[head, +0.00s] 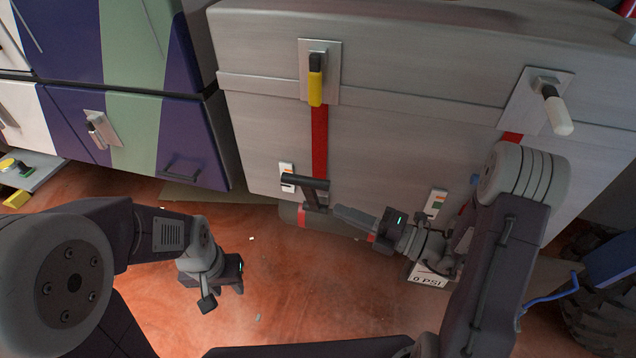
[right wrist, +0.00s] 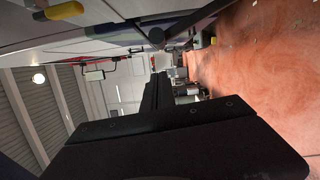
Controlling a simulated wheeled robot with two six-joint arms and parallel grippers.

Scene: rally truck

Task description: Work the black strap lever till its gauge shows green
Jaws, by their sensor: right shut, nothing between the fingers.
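The black strap lever (head: 306,184), a T-shaped handle, sits low on the grey chest, at the lower end of a red strap (head: 320,140). A small white gauge plate (head: 287,172) with an orange mark is just left of it; I see no green on it. My right gripper (head: 340,212) is shut and empty, its fingers pointing left close to the lever's lower right side; I cannot tell whether they touch it. Its dark fingers (right wrist: 158,95) fill the middle of the right wrist view. My left gripper (head: 222,288) hangs over the floor, apart from the lever, its opening unclear.
The grey chest (head: 260,120) has a yellow-gripped latch (head: 315,88) and a white-gripped latch (head: 556,112). A second gauge plate (head: 436,203) is at right, above a "0 PSI" sign (head: 428,281). Striped cabinets (head: 130,130) stand left. The reddish floor (head: 285,290) is mostly clear.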

